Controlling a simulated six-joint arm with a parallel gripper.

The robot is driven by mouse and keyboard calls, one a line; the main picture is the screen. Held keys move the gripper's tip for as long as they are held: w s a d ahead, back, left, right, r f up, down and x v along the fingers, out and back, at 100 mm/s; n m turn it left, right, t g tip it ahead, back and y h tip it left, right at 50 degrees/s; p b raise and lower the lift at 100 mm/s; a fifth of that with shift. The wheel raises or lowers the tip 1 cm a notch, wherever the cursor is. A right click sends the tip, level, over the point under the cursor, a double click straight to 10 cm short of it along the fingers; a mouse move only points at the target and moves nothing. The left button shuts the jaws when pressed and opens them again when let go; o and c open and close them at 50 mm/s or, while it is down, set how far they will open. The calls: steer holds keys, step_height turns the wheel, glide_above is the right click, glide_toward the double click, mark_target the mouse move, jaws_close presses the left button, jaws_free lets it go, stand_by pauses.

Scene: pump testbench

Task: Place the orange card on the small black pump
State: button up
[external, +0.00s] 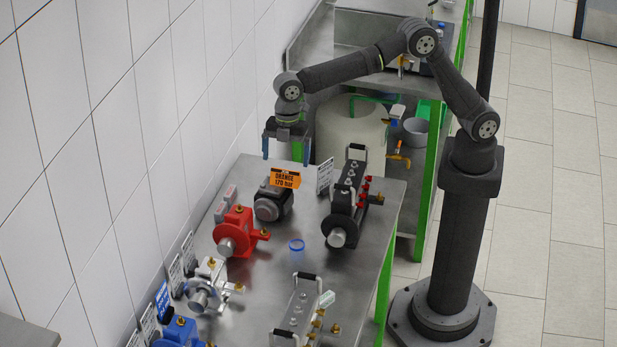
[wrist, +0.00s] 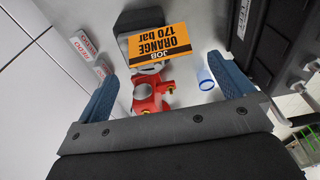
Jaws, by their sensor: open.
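The orange card (external: 285,179), marked "ORANGE 170 bar", stands tilted on top of the small black pump (external: 268,206) on the steel bench. In the wrist view the card (wrist: 160,47) lies over the small black pump (wrist: 145,18), partly covering it. My gripper (external: 286,160) is open and empty, above and behind the card. In the wrist view its blue fingers are spread wide to either side, apart from the card. Where the card touches the pump is not clear.
A red pump (external: 236,229) stands in front of the black one. A larger black pump (external: 346,205) with handles stands to the right. A blue ring (external: 296,245) lies on the bench (external: 265,290). A white card (external: 325,177) stands near the larger pump. The tiled wall is close on the left.

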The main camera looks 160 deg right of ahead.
mark_target(285, 171)
step_height(285, 171, up, 7)
steer(key=s, duration=0.1)
steer(key=shift+f, duration=0.2)
steer(key=shift+f, duration=0.1)
steer(key=f, duration=0.4)
steer(key=w+f, duration=0.1)
steer(key=f, duration=0.7)
steer(key=shift+w, duration=0.4)
steer(key=shift+r, duration=1.9)
steer(key=shift+f, duration=0.1)
